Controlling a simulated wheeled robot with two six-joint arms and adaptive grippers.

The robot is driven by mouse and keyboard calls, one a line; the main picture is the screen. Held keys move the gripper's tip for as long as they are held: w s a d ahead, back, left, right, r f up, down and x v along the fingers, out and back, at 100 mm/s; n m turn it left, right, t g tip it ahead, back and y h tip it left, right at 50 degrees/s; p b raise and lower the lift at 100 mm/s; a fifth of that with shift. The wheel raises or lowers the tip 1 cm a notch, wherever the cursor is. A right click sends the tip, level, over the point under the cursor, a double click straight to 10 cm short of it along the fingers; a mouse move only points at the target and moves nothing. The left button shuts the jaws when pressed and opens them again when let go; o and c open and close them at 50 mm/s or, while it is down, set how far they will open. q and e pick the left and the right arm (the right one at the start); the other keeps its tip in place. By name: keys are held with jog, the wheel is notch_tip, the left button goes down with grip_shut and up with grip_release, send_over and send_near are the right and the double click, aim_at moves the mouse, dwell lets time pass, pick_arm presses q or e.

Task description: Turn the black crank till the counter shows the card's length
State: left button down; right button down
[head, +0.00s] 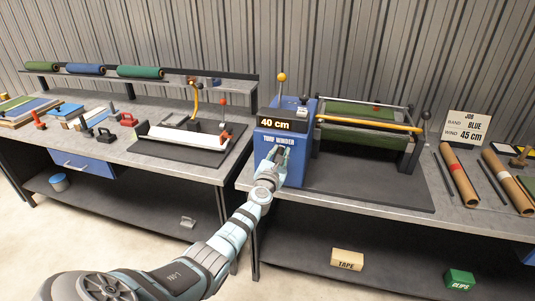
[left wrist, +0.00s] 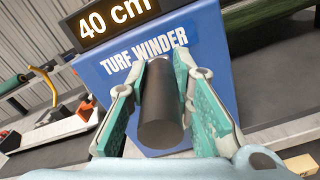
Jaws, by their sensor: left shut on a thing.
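The blue turf winder (head: 268,137) stands at the left end of the right bench. Its counter (head: 284,124) reads 40 cm, and it also shows in the left wrist view (left wrist: 115,20). The job card (head: 467,127) at the right reads band blue, wind 45 cm. My left gripper (head: 277,157) is at the winder's front face. In the left wrist view my left gripper (left wrist: 165,95) is shut on the black crank handle (left wrist: 161,115), with one finger on each side. The crank's arm is hidden behind the handle and fingers. My right gripper is not in view.
Green turf (head: 360,138) lies on the winder's rollers, with a yellow bar across it. Cardboard tubes (head: 459,174) lie to the right. Tape (head: 347,260) and clips (head: 459,279) boxes sit below.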

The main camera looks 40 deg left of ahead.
pick_arm(q)
jog(key=shift+w+d, duration=0.15)
jog(key=shift+d, duration=0.2)
jog(key=shift+w+d, duration=0.15)
jog(key=shift+d, duration=0.15)
jog(key=c, duration=1.4)
grip_release()
jog(key=shift+w+f, duration=0.1)
jog(key=shift+f, duration=0.1)
jog(key=shift+s, duration=0.5)
jog(key=v, duration=1.1)
jog(key=shift+d, duration=0.2)
